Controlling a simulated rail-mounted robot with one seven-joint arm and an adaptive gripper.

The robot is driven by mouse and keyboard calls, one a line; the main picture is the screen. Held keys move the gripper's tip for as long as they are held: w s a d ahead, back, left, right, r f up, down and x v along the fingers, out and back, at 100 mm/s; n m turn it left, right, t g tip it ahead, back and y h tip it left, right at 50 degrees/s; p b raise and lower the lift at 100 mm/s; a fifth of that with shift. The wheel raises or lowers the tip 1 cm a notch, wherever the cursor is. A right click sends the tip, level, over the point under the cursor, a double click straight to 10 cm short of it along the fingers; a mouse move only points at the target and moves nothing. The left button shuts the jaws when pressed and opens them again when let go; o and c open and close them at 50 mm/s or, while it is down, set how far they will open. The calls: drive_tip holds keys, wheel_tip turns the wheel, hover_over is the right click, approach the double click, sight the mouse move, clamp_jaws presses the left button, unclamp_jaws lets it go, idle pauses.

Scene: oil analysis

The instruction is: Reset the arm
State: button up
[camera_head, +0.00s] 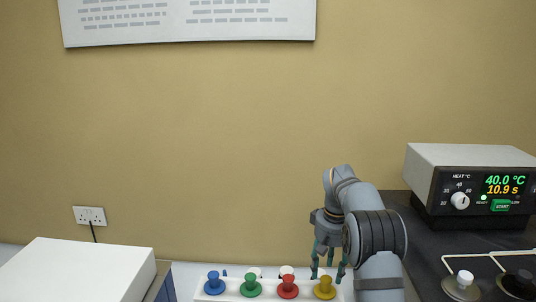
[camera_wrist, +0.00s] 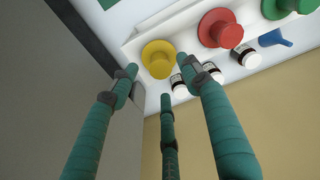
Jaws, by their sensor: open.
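My gripper (camera_head: 327,262) hangs from my arm at the lower right of the head view, pointing down just above the yellow knob-like piece (camera_head: 325,288). In the wrist view its green fingers (camera_wrist: 160,85) are spread apart with nothing between them. The yellow piece (camera_wrist: 159,58) lies just beyond the fingertips there; I cannot tell how large the gap is. My forearm hides part of the area to the right of the gripper.
A white rack (camera_head: 227,295) holds blue (camera_head: 214,283), green (camera_head: 250,285) and red (camera_head: 288,287) pieces. Small bottles (camera_wrist: 243,56) and a blue funnel-like thing (camera_wrist: 275,38) are behind it. A heater unit (camera_head: 470,185) stands right, a white box (camera_head: 80,270) left.

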sight(326, 278)
wheel_tip(326, 278, down, 4)
drive_tip(key=shift+w, duration=0.1)
drive_tip(key=shift+w+r+p, duration=0.1)
drive_tip(key=shift+w+p, duration=0.1)
drive_tip(key=shift+p, duration=0.4)
wheel_tip(326, 278, up, 18)
drive_tip(key=p, duration=1.1)
drive_tip(key=shift+p, duration=0.35)
